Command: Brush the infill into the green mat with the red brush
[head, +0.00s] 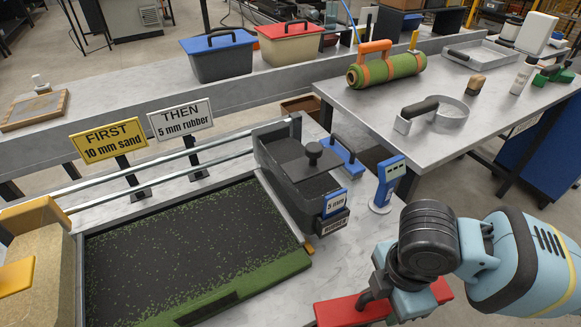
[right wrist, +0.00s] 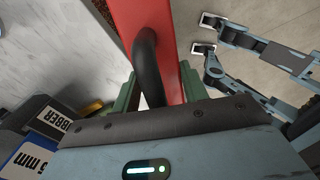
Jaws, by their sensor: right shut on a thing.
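The green mat (head: 275,277) lies in a framed bed at lower left in the head view. Dark infill (head: 180,245) covers most of it, with green fibres showing through in specks. My right gripper (head: 385,298) is shut on the black handle (right wrist: 147,62) of the red brush (head: 340,311). The brush's red body also shows in the right wrist view (right wrist: 155,14). My left gripper is not in view.
A dark rubber hopper (head: 275,165) stands at the bed's far right corner, and a tan hopper (head: 50,235) at its left. Rails and two signs line the back. A blue-grey device (head: 388,184) stands right of the bed. A side table (head: 365,102) holds a green roll (head: 395,69).

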